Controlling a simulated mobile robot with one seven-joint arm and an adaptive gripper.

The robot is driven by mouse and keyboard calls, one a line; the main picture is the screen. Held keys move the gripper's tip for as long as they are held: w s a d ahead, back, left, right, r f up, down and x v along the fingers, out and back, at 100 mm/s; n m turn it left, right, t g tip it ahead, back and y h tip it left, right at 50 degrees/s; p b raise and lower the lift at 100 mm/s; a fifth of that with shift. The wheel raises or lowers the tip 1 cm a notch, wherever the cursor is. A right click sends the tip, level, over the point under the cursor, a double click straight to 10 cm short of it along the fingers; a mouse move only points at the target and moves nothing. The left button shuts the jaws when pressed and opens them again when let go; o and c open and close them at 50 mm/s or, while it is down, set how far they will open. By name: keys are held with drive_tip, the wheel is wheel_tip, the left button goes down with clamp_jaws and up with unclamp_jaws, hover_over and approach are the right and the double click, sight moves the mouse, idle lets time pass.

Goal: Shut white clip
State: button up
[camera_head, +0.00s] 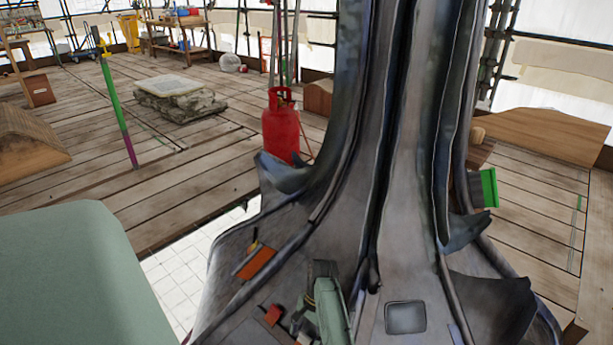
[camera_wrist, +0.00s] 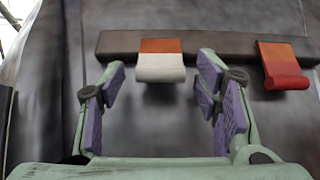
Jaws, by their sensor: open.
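The white clip (camera_wrist: 160,68) is in the wrist view, on a dark bar (camera_wrist: 210,44) fixed to the dark metal surface. Its upper part is orange and its rounded lower lip is white. The lip stands out below the bar, casting a shadow. My gripper (camera_wrist: 163,80) is open, with one purple-padded finger on each side of the clip and bare space between each finger and it. I see no contact. In the head view my gripper (camera_head: 300,312) is low at the spire's base; I cannot make out the white clip there.
A second clip, orange and red (camera_wrist: 284,66), is on the same bar to the right, beyond my right finger. The spire (camera_head: 405,200) fills the middle of the head view. A red gas bottle (camera_head: 281,130) stands behind it on the plank floor.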

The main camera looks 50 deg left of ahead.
drive_tip(key=v, duration=1.1)
drive_tip(key=shift+r, duration=0.25)
drive_tip(key=shift+c, duration=0.4)
